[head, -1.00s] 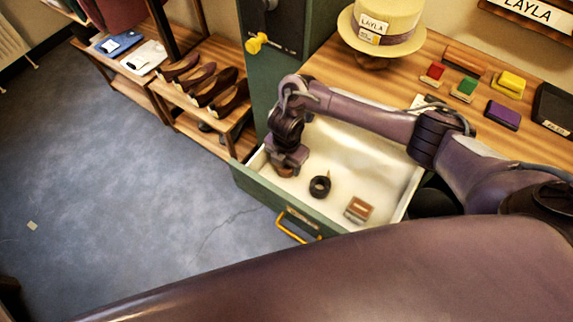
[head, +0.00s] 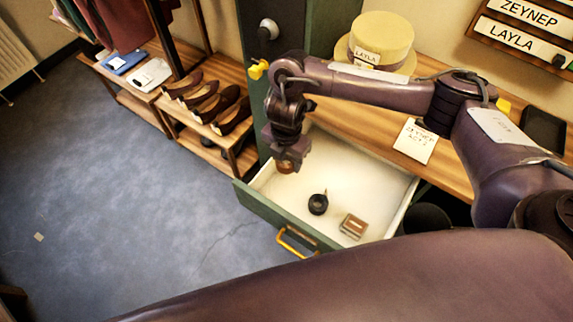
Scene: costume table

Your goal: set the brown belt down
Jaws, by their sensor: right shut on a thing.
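My right gripper (head: 286,160) points down, shut on a small brown thing (head: 285,167), which looks like the rolled brown belt. Most of it is hidden by the jaws. Gripper and belt are over the left back part of the open drawer (head: 383,189), apart from the things lying in it. I cannot tell how high the belt is above the drawer floor. My left gripper is not in view.
In the drawer lie a black roll (head: 318,204) and a brown block-like thing (head: 353,226). A yellow hat (head: 381,40) and a note card (head: 415,141) are on the wooden table. Shoes (head: 212,101) stand on a rack at left.

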